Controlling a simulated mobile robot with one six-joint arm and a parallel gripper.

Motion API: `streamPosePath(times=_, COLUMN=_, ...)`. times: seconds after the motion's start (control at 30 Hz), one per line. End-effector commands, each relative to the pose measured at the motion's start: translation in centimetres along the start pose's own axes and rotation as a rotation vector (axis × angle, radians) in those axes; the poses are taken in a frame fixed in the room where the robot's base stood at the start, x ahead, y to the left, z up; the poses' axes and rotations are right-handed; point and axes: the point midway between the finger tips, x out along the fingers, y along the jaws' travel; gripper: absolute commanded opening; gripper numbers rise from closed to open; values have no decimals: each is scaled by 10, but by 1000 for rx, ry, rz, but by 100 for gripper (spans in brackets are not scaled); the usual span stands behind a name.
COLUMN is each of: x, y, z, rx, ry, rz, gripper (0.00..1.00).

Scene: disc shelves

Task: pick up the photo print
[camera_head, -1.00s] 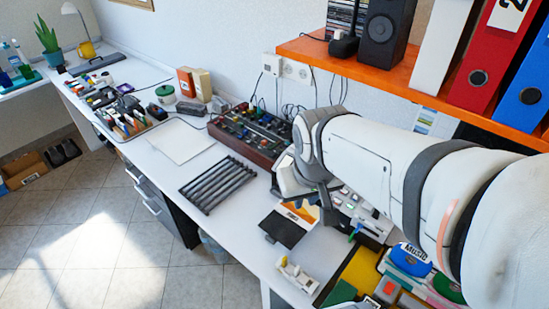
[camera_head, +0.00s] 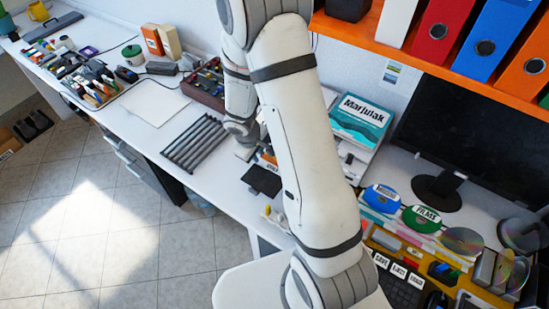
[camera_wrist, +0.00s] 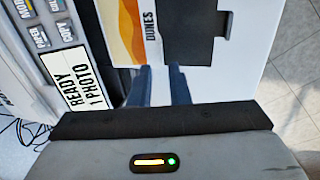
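The photo print, marked DUNES with orange bands and a white border (camera_wrist: 128,28), lies at the printer's black output tray (camera_wrist: 190,38) in the wrist view. Beside it is the printer panel (camera_wrist: 82,75), reading READY 1 PHOTO. My gripper (camera_wrist: 158,75) has its two blue-grey fingers apart, with a pale gap between them, at the print's near edge. I cannot tell whether the print's edge lies between the fingers. In the head view the black tray (camera_head: 262,180) shows left of my arm; the print is mostly hidden by the arm.
A ribbed dark rack (camera_head: 195,143) and a white sheet (camera_head: 153,104) lie to the left on the white desk. A monitor (camera_head: 460,135) and disc holders stand to the right. An orange shelf (camera_head: 400,50) with binders overhangs the back.

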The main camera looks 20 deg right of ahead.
Motion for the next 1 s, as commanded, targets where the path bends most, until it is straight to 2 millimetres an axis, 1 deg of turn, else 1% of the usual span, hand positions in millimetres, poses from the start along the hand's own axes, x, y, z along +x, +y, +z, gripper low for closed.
streamPosePath(times=0.03, x=8, y=-2, z=0, rx=-6, ry=-4, rz=-4, gripper=16)
streamPosePath(times=0.1, x=19, y=-3, z=0, rx=-10, ry=-3, rz=-5, gripper=16)
streamPosePath(times=0.37, x=41, y=-2, z=1, rx=-10, ry=-3, rz=-5, gripper=16)
streamPosePath(times=0.6, x=74, y=-3, z=2, rx=-10, ry=-2, rz=-5, gripper=16)
streamPosePath(times=0.73, x=81, y=-2, z=2, rx=-9, ry=-1, rz=-4, gripper=16)
streamPosePath(times=0.97, x=81, y=-2, z=1, rx=-9, ry=-1, rz=-4, gripper=16)
streamPosePath(times=1.0, x=80, y=-2, z=1, rx=-9, ry=-1, rz=-4, gripper=13)
